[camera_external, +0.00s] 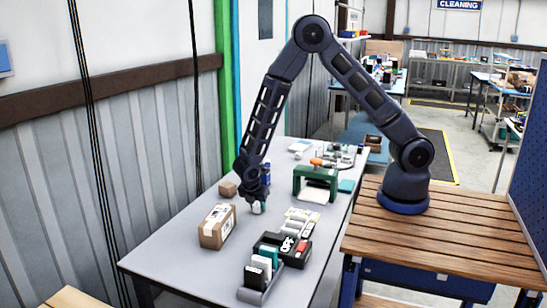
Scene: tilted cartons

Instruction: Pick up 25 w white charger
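My gripper (257,200) points down over the grey table, between a cardboard box and a green press-like stand. A small pale, whitish object (258,208) sits right at its fingertips, and it may be the white charger. The object is too small to read any marking. The fingers are dark and small, so I cannot tell whether they are closed on it or around it. I also cannot tell whether it touches the table.
A cardboard box (217,227) with a white label stands left of my gripper, and a smaller brown box (228,189) is behind it. The green stand (316,183) is to the right. White packs (300,221), a black case (270,240) and a grey holder (262,290) lie nearer.

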